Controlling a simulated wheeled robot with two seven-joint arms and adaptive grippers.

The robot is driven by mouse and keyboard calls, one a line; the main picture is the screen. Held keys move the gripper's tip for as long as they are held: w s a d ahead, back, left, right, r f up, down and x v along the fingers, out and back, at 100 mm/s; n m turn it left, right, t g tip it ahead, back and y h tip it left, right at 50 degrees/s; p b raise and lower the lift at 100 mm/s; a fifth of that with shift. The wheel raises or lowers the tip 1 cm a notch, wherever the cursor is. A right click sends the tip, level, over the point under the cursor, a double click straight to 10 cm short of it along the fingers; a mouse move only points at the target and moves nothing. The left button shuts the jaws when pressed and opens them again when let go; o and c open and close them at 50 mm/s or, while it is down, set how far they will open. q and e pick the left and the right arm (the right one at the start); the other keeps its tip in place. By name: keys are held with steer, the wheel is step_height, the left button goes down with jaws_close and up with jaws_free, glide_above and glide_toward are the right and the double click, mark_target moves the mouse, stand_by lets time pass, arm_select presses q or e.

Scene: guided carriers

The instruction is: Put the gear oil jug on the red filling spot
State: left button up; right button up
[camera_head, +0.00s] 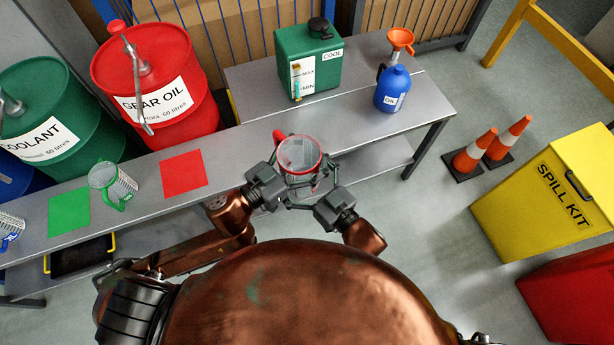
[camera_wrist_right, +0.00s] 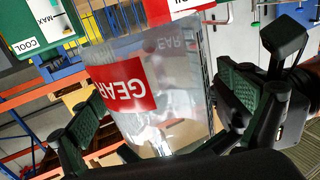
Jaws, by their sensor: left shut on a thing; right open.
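The gear oil jug (camera_head: 300,155) is clear with a red rim and a red handle. In the right wrist view its red GEAR label (camera_wrist_right: 125,88) shows. My left gripper (camera_head: 283,178) is shut on the jug and holds it near the bench's front edge. My right gripper (camera_head: 322,190) is open at the jug's near right side. In the right wrist view the jug stands between the two spread pads of the right gripper (camera_wrist_right: 163,105). The red filling spot (camera_head: 184,173) lies bare on the bench, left of the jug.
A green jug (camera_head: 112,184) stands between the red spot and a green spot (camera_head: 69,211). The red gear oil drum (camera_head: 158,85) stands behind the bench (camera_head: 235,150). A green coolant can (camera_head: 310,65) and a blue oil can (camera_head: 392,90) stand at the right.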

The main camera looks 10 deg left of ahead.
steer(key=shift+w+a, duration=0.25)
steer(key=shift+a, duration=0.05)
steer(key=shift+s+a, duration=0.1)
steer(key=c, duration=1.3)
arm_select(q)
steer(key=o, duration=1.6)
arm_select(e)
steer(key=shift+c, duration=0.2)
